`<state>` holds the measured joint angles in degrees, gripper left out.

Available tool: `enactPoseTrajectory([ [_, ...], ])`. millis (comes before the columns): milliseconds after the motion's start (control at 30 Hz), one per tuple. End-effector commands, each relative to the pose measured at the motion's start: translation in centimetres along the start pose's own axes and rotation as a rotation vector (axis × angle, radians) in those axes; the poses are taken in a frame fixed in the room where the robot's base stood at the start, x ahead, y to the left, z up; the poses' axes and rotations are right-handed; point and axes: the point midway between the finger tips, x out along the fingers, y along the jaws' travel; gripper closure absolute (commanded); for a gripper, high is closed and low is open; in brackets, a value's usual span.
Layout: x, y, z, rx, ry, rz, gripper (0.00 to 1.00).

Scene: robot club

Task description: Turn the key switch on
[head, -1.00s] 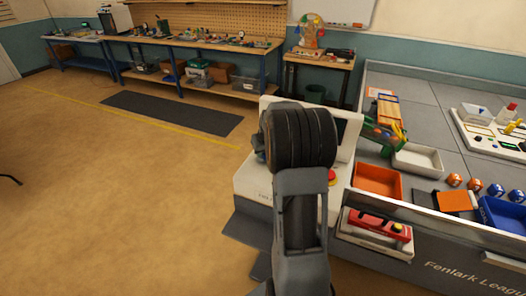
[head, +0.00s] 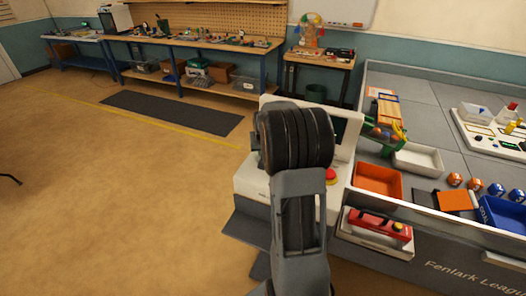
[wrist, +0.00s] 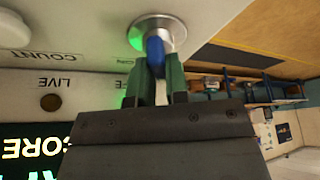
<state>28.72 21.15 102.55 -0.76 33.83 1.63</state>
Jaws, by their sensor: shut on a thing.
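In the wrist view, the key switch (wrist: 166,27) is a round metal collar on the pale console panel. A blue key (wrist: 155,50) sits at it. My gripper (wrist: 158,78) is shut on the blue key, its two fingers on either side of it. A green glow lies on the collar's left side and on the fingers. In the head view, my arm hides the key switch, the key and the gripper; the pale console (head: 255,183) shows around the arm.
The console has a red button (head: 330,176) and upside-down labels COUNT and LIVE in the wrist view, with a dark screen (wrist: 30,150). A grey-topped field table with an orange tray (head: 376,181) and white tray (head: 418,160) stands right. Open floor lies left.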

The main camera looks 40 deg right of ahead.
Motion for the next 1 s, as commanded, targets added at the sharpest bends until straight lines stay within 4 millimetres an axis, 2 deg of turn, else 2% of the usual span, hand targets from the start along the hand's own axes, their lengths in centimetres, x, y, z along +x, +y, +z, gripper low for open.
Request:
enactPoseTrajectory([
  [1000, 0.18, -0.08, -0.20, 0.885, 0.003, 0.369, 1.00],
])
